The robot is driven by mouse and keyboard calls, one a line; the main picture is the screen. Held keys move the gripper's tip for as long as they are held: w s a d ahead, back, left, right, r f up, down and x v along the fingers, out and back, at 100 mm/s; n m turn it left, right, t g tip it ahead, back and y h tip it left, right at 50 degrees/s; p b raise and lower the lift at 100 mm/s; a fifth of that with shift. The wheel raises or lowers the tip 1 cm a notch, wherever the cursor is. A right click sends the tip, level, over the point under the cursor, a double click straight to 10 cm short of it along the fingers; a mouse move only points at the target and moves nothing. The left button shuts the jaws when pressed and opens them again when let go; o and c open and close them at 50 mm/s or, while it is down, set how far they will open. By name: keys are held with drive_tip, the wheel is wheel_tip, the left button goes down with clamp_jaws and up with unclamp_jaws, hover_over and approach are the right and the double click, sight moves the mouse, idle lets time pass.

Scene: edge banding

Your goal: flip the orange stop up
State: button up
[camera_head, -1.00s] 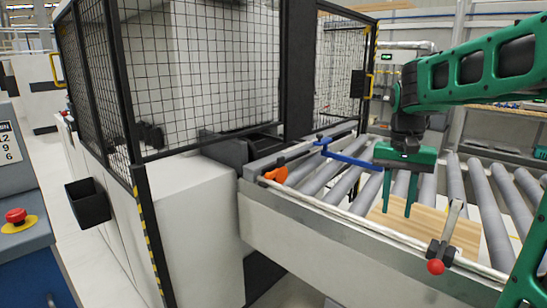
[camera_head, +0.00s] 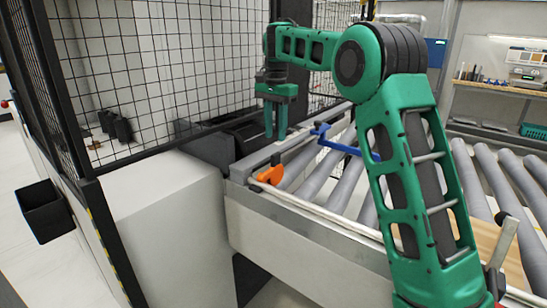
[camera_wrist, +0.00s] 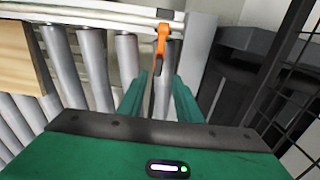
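The orange stop (camera_head: 270,175) lies low along the near rail at the left end of the roller conveyor (camera_head: 330,177). In the wrist view the orange stop (camera_wrist: 161,42) shows ahead, between and beyond my fingers, with a dark tip toward me. My gripper (camera_head: 275,136) points down above the conveyor's left end, behind the stop in the head view. Its two green fingers (camera_wrist: 158,88) are apart with nothing between them, and they do not touch the stop.
A blue bar (camera_head: 345,147) spans part of the rollers right of the stop. A wooden board (camera_head: 490,240) lies on the rollers at the right, partly hidden by my arm. Black mesh fencing (camera_head: 130,70) stands close at the left; it also edges the wrist view (camera_wrist: 290,95).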

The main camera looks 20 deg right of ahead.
sight(276, 153)
wheel_tip(276, 153, down, 10)
drive_tip(key=shift+s+r, duration=0.1)
drive_tip(key=shift+r, duration=0.05)
drive_tip(key=shift+c, duration=0.3)
clamp_jaws()
drive_tip(key=shift+a, duration=0.1)
